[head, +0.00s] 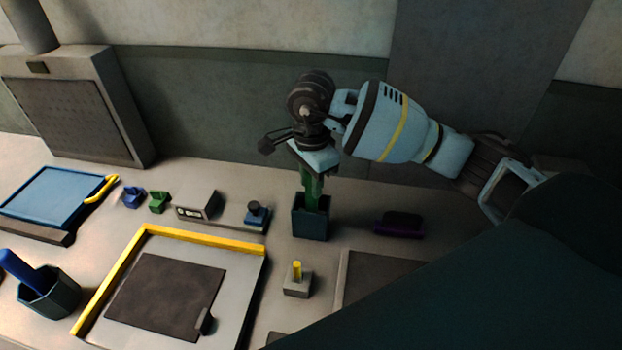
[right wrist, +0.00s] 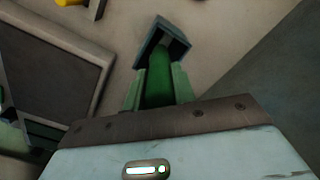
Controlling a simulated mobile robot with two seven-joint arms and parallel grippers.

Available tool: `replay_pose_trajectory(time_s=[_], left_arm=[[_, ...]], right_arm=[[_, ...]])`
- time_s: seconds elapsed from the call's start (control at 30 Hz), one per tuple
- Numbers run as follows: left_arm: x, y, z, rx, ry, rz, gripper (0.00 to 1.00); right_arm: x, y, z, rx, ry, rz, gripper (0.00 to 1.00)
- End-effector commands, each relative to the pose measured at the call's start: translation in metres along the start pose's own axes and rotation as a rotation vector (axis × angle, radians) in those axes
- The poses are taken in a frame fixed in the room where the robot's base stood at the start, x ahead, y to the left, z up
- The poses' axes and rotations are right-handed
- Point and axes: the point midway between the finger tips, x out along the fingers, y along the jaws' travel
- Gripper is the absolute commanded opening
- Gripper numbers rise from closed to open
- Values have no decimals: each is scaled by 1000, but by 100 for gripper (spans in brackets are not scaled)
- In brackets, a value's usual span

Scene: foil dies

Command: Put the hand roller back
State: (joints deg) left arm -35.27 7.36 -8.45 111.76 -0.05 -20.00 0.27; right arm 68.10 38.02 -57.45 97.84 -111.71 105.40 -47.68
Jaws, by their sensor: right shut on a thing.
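My right gripper (head: 312,172) points down over a dark blue square holder (head: 310,226) and is shut on a green handle, which I take to be the hand roller (head: 312,198). The handle is upright, and its lower end meets the holder's open top; I cannot tell how deep it sits. In the right wrist view the green handle (right wrist: 158,88) lies between the two pale green fingers, with the holder (right wrist: 165,45) around its far end. The roller head is hidden. My left gripper is not in view.
A yellow-edged board with a dark mat (head: 165,298) lies left of the holder. A small block with a yellow peg (head: 297,283) stands in front, a dark purple pad (head: 400,222) to the right. A blue-handled tool stands in a cup (head: 50,293) at far left.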

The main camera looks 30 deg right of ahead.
Motion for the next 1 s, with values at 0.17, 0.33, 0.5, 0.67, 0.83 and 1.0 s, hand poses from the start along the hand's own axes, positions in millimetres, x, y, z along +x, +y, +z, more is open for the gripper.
replay_pose_trajectory(time_s=[0.17, 0.33, 0.5, 0.67, 0.83, 1.0], left_arm=[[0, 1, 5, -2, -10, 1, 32], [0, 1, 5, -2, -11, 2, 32], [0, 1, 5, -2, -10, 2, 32], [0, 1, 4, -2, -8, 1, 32], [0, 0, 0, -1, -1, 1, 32], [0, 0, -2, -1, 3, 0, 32]], right_arm=[[11, 2, 1, -2, -2, 11, 3], [15, 3, 2, -2, -2, 17, 32], [13, 2, 1, -1, -2, 13, 48], [11, 2, 1, -1, -2, 9, 48], [6, 1, 1, -1, -1, 6, 48], [-15, 0, 1, -2, -2, 3, 48]])
